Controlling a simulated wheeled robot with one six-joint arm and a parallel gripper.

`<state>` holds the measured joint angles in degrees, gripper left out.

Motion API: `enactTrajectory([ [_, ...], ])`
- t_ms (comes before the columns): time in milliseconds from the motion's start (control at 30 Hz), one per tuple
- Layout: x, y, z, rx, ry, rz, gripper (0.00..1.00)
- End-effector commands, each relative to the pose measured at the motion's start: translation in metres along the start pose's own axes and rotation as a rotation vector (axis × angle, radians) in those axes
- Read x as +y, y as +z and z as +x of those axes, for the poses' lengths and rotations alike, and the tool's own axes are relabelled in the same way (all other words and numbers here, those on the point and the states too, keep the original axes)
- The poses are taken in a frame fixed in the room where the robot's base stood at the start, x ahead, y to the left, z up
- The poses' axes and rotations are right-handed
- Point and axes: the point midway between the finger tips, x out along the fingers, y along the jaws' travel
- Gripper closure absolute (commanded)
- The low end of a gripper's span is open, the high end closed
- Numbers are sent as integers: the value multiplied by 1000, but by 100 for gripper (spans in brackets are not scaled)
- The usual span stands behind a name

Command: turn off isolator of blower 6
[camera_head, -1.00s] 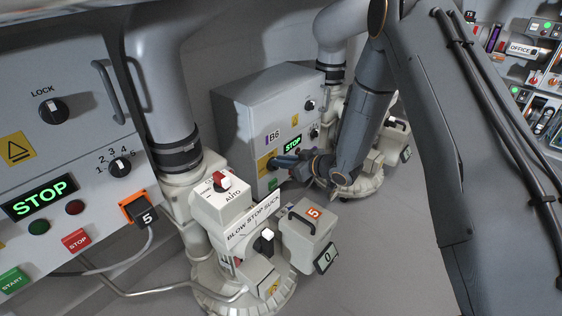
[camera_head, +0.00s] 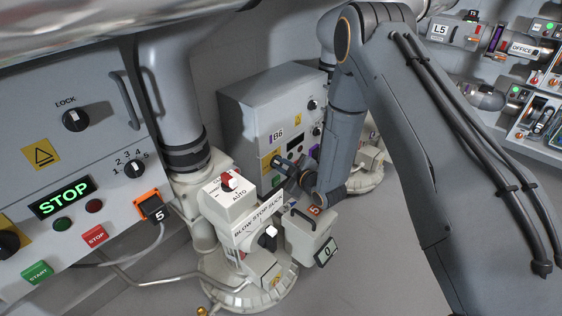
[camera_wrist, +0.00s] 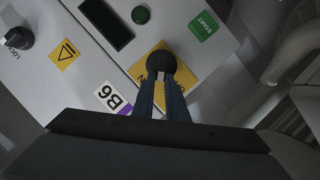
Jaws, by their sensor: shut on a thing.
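The grey control box marked B6 (camera_head: 265,105) stands behind the nearer blower in the head view. Its label (camera_wrist: 112,97) shows in the wrist view. The isolator is a round black knob (camera_wrist: 161,62) on a yellow plate with partly hidden lettering that includes "ON". My gripper (camera_wrist: 161,82) has its two fingers shut on this knob. In the head view my gripper (camera_head: 284,166) is at the front of the B6 box, and the knob is mostly hidden. The B6 display (camera_wrist: 107,22) is dark.
A green START button (camera_wrist: 203,26) and a LOCK knob (camera_wrist: 17,38) sit on the B6 panel. The blower marked 5 (camera_head: 238,192) stands in front, with its STOP-lit panel (camera_head: 62,197) at left. Floor to the right of that blower is clear.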

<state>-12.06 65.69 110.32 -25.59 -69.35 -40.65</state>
Motion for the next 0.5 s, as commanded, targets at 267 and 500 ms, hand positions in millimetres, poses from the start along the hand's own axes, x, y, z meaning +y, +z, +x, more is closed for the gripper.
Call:
enactTrajectory([
  [267, -1, 0, 0, 0, 34, -74, 100],
  [500, -1, 0, 1, 0, 40, -86, 100],
])
